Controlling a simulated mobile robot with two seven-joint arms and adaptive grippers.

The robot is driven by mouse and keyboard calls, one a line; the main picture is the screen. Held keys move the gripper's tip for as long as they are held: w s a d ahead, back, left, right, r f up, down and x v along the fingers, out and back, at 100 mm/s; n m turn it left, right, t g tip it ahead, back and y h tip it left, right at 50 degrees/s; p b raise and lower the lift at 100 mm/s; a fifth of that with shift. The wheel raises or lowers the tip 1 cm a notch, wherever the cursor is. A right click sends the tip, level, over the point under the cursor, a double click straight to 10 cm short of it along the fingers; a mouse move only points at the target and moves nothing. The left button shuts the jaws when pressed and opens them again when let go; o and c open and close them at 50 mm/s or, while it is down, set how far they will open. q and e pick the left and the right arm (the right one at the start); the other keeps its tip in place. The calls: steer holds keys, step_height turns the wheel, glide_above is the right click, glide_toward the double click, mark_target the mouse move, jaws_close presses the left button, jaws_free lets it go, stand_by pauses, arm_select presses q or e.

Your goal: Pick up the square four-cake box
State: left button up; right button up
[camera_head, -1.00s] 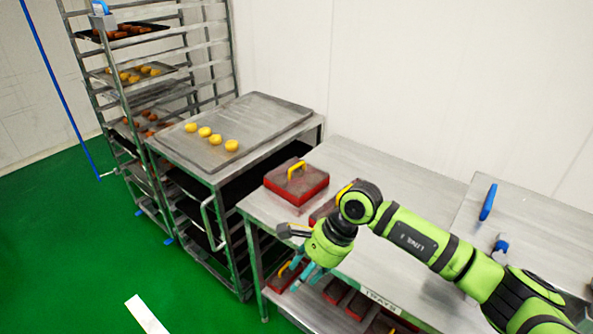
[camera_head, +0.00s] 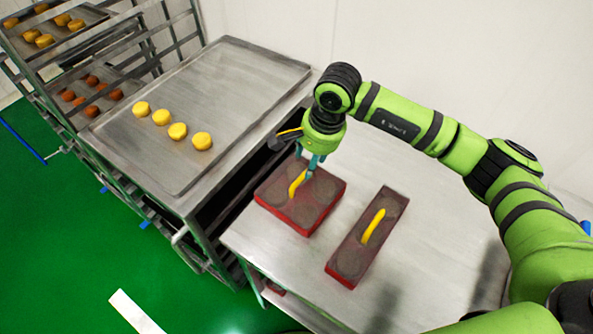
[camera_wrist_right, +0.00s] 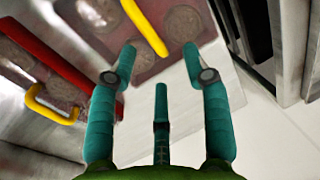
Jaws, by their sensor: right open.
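The square four-cake box (camera_head: 316,214) has red sides, a see-through top with round shapes under it, and a yellow handle (camera_head: 297,184). It sits on the metal table near its left edge. My right gripper (camera_head: 311,166) is open with its teal fingers down right at the handle, partly hiding the box's back edge. In the right wrist view, the handle (camera_wrist_right: 146,28) shows just beyond and between the open fingers (camera_wrist_right: 160,78), with the box top (camera_wrist_right: 165,60) behind it. I cannot tell if the fingers touch the handle. My left gripper is out of view.
A long narrow red box (camera_head: 350,264) with a yellow handle stands right of the square one. A metal tray (camera_head: 235,85) with several yellow cakes lies on the rack unit at left. Another rack (camera_head: 85,60) holds more cakes. The table's right part (camera_head: 440,240) is clear.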

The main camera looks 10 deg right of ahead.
mark_target(305, 185)
steer(key=f+p, duration=0.1)
steer(key=s+a+f+p, duration=0.1)
steer(key=shift+s+f, duration=0.15)
steer(key=shift+f, duration=0.2)
steer(key=shift+w+a+f+p, duration=0.1)
steer(key=shift+w+f+p, duration=0.1)
steer(key=shift+f, duration=0.45)
steer(key=shift+w+a+f+p, duration=0.1)
steer(key=shift+f+p, duration=0.1)
steer(key=shift+f, duration=0.85)
steer(key=shift+w, duration=0.1)
steer(key=c, duration=0.8)
jaws_close()
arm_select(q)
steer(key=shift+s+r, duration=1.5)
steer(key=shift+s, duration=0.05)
arm_select(e)
steer(key=shift+r, duration=0.1)
